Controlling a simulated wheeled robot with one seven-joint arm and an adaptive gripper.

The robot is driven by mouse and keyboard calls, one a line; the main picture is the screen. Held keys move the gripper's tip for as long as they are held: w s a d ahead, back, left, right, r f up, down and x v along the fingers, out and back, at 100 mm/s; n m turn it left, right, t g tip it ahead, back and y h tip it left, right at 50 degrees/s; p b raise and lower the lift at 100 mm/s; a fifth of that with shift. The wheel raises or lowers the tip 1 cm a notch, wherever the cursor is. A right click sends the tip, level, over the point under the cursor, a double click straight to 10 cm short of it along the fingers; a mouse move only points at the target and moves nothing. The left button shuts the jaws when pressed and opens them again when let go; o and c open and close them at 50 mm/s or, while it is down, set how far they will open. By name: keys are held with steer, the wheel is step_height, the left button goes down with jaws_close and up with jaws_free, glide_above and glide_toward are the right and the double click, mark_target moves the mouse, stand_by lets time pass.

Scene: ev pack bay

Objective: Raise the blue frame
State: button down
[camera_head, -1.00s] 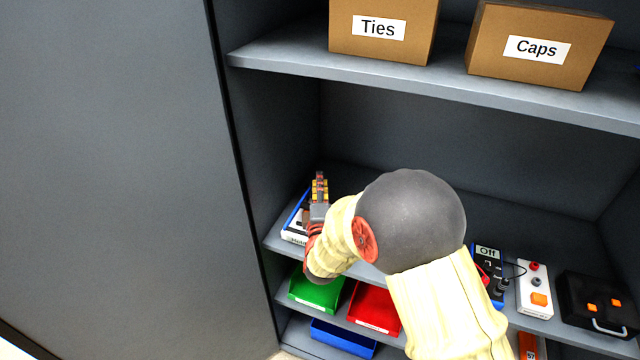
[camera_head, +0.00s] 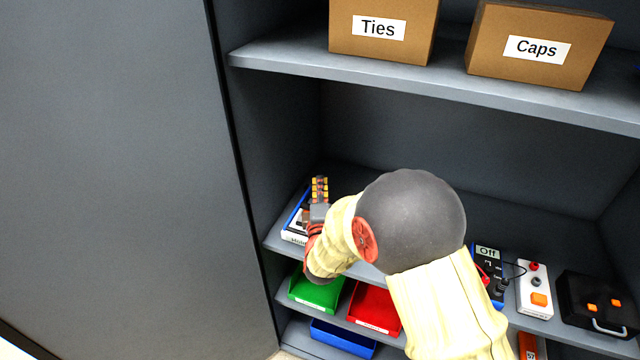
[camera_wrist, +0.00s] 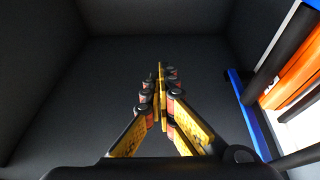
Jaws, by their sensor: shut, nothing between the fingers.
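The blue frame (camera_head: 293,212) shows as a thin blue edge at the left end of the middle shelf, around a white item with a partly covered label. My arm and gripper hide much of it in the head view. In the wrist view the blue frame (camera_wrist: 246,112) is a blue bar along the right side, beside orange, black and white items. My gripper (camera_head: 319,182) is just right of the frame's visible edge in the head view. In the wrist view my gripper (camera_wrist: 161,75) has its fingertips together, empty, left of the frame and apart from it.
The shelf above holds boxes labelled Ties (camera_head: 380,30) and Caps (camera_head: 540,48). Green (camera_head: 315,292) and red (camera_head: 374,308) bins sit below. A blue meter (camera_head: 489,272) marked Off, a white control box (camera_head: 535,295) and a black case (camera_head: 597,302) stand to the right.

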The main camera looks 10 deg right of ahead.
steer(key=c, duration=2.6)
jaws_free()
steer(key=o, duration=0.7)
steer(key=v, duration=1.2)
steer(key=shift+c, duration=0.3)
